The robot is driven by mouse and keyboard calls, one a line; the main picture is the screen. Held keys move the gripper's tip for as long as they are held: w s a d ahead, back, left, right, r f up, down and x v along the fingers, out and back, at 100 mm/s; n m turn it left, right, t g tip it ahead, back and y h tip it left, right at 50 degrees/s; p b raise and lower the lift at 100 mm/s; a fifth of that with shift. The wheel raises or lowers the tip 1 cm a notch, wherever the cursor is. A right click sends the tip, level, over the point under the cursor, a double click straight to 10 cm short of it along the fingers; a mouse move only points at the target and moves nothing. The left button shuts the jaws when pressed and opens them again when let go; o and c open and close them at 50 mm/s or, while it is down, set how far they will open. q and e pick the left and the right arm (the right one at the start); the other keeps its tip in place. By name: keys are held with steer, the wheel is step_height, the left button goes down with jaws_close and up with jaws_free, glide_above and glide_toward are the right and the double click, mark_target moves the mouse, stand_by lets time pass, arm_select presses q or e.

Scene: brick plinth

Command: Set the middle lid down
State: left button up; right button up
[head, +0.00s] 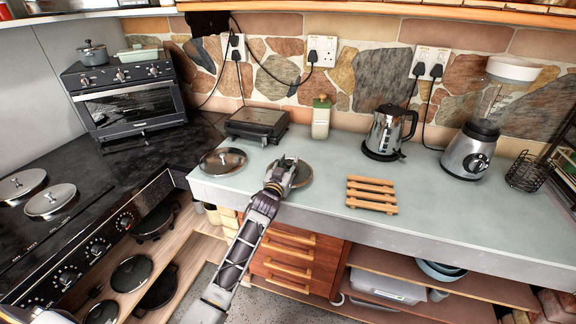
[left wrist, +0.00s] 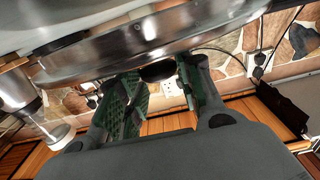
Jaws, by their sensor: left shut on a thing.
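My left gripper (head: 284,168) is over the counter's front part, shut on the knob of a round metal lid (head: 303,176). In the left wrist view the lid (left wrist: 150,40) fills the top, with its black knob (left wrist: 158,71) between the green-padded fingers of the left gripper (left wrist: 160,95). The gripper hides much of the lid in the head view. The lid is at or just above the counter; I cannot tell if it touches. Another round lid (head: 222,161) lies flat to its left.
The grey counter (head: 440,195) has a wooden slatted trivet (head: 371,194) right of the lid. A grill (head: 257,123), bottle (head: 321,118), kettle (head: 385,132) and blender (head: 470,150) stand behind. Two more lids (head: 22,184) (head: 50,200) lie on the stove at left.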

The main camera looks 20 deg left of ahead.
arm_select(q)
steer(key=shift+s+f, duration=0.1)
steer(key=shift+f, duration=0.5)
steer(key=o, duration=0.9)
steer(key=shift+f, duration=0.1)
steer(key=o, duration=0.3)
steer(key=shift+s, duration=0.1)
steer(key=shift+o, duration=0.2)
steer(key=shift+r, duration=0.5)
steer(key=shift+s+r, duration=0.1)
steer(key=shift+s, duration=0.6)
steer(key=shift+s+r, duration=0.15)
steer(key=shift+s, duration=1.4)
steer(key=shift+s+a, duration=0.1)
steer(key=shift+s, duration=2.15)
steer(key=shift+s+r, duration=0.1)
steer(key=shift+s, duration=1.15)
arm_select(e)
steer(key=shift+w+a, duration=0.25)
steer(key=shift+w, duration=0.55)
